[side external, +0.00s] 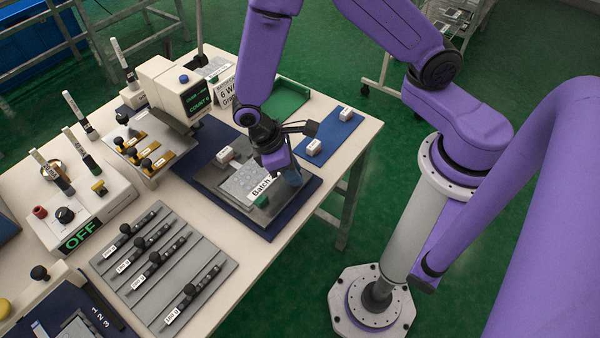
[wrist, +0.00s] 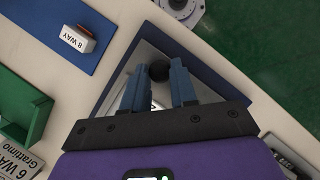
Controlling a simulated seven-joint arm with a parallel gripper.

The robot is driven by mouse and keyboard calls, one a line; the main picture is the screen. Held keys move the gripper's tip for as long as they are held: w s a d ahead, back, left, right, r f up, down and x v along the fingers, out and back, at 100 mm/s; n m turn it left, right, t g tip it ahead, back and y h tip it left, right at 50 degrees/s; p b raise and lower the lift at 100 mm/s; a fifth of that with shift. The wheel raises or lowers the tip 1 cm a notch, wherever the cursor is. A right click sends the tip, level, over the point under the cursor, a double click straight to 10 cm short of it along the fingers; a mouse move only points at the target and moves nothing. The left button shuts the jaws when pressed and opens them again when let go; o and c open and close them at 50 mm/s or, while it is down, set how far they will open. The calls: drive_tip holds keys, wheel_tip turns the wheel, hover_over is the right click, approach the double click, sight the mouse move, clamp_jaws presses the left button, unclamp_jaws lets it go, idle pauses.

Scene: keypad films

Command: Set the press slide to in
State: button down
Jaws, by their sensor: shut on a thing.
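My gripper (side external: 291,178) is low over the right part of a grey plate assembly (side external: 207,176) on a dark blue mat (side external: 276,230). In the wrist view, my gripper (wrist: 158,70) has its blue fingers either side of a black ball knob (wrist: 158,72) and is shut on it. I take this knob to be the press slide's handle; the slide itself is mostly hidden. A white label reading "Batch" (side external: 261,190) stands beside the fingers in the side view. The knob is hidden there, and I cannot tell the slide's position.
A white-topped block (side external: 314,147) lies on a blue pad (side external: 334,132) to the right. A green tray (side external: 291,98) is behind. A counter machine (side external: 180,88), an OFF control box (side external: 85,228) and a grey rack of black-handled tools (side external: 165,270) stand left. The table's right edge is close.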

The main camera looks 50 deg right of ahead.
drive_tip(key=w, duration=0.9)
drive_tip(key=shift+w+a, duration=0.1)
drive_tip(key=shift+w, duration=0.1)
drive_tip(key=c, duration=0.9)
unclamp_jaws()
drive_tip(key=v, duration=1.7)
drive_tip(key=shift+r, duration=0.25)
